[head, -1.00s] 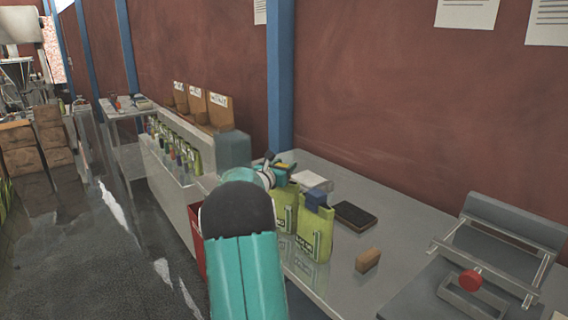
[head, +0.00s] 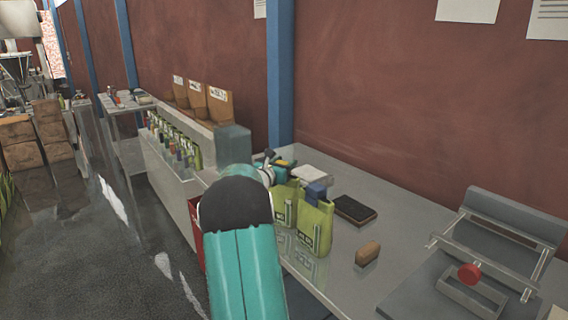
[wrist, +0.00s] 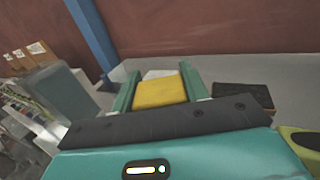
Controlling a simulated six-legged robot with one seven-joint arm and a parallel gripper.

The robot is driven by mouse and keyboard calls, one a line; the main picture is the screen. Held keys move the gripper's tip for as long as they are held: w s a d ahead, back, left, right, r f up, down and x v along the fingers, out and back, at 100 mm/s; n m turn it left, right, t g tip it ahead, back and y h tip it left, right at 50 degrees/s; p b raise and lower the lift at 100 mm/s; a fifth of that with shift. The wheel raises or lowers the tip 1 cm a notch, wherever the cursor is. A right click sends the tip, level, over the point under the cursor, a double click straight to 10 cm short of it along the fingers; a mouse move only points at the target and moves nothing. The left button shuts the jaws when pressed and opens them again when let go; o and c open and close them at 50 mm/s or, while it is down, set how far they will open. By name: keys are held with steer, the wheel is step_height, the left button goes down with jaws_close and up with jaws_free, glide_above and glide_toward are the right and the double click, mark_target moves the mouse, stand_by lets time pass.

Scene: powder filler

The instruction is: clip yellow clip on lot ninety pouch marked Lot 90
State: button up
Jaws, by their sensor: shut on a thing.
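The yellow clip (wrist: 160,92) sits between the two teal fingers of my gripper (wrist: 158,88) in the wrist view. My gripper is shut on it. In the head view my gripper (head: 277,166) is partly hidden behind my own arm, above the rear green pouch (head: 283,205). The front green pouch (head: 313,228) stands upright beside it, with a blue clip (head: 315,191) at its top. The pouch labels are too small to read surely. A green pouch also shows at the lower right of the wrist view (wrist: 291,138).
A black flat tray (head: 354,209) and a white block (head: 311,175) lie behind the pouches. A brown block (head: 367,252) lies to the right. A sealer with a red knob (head: 469,273) stands farther right. A grey box (head: 233,146) is left of my gripper.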

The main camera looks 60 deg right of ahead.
steer(key=shift+f, duration=0.65)
steer(key=o, duration=1)
steer(key=shift+o, duration=0.2)
steer(key=w+a, duration=0.1)
steer(key=a, duration=1.2)
steer(key=shift+a, duration=0.4)
steer(key=s+a+m+t+y, duration=0.2)
steer(key=a+m+y, duration=0.3)
steer(key=a, duration=1.3)
steer(key=s+a+f+m+t+y, duration=0.1)
steer(key=a+m+y, duration=0.5)
steer(key=a, duration=1.3)
steer(key=s+a+m+t+y, duration=0.3)
steer(key=a+m+y, duration=0.3)
steer(key=a, duration=1.3)
steer(key=shift+s+a+f+t+y, duration=0.25)
steer(key=shift+s+t+y, duration=0.15)
steer(key=shift+s+y, duration=0.1)
